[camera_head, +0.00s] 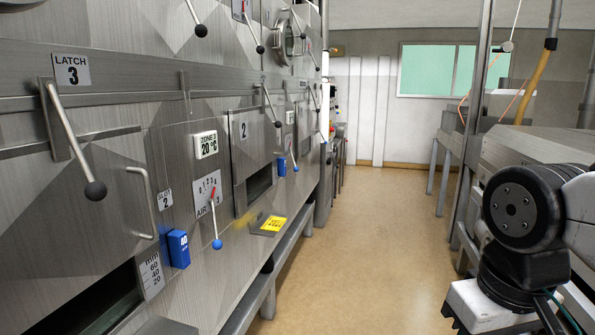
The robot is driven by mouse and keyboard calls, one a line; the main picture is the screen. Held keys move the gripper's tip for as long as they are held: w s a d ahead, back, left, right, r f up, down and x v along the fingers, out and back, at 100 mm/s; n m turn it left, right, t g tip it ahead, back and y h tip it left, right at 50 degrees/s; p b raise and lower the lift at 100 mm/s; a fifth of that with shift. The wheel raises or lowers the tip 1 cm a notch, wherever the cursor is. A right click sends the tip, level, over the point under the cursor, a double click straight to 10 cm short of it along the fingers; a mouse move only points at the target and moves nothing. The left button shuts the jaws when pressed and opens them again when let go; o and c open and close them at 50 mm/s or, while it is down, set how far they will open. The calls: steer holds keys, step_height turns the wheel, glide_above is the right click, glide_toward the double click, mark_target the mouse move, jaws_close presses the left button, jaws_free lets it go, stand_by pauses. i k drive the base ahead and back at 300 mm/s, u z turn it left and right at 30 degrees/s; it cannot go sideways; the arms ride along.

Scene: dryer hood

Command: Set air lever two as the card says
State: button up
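A lever with a blue ball end (217,243) hangs down, almost vertical, from a white scale plate marked AIR (207,193) on the metal machine front at left. A yellow card (268,225) with dark print lies on a ledge to the right of the lever. Its print is too small to read. Part of my arm shows at the lower right, well apart from the lever. My gripper is not in view.
A black-balled latch lever (72,140) is further left. A temperature display (206,144) is above. Open floor (365,230) lies right of the machine.

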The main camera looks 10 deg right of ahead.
mark_target(296, 169)
steer(key=z, duration=0.8)
steer(key=i, duration=1.75)
steer(key=u, duration=0.8)
steer(key=i, duration=0.3)
steer(key=u, duration=0.4)
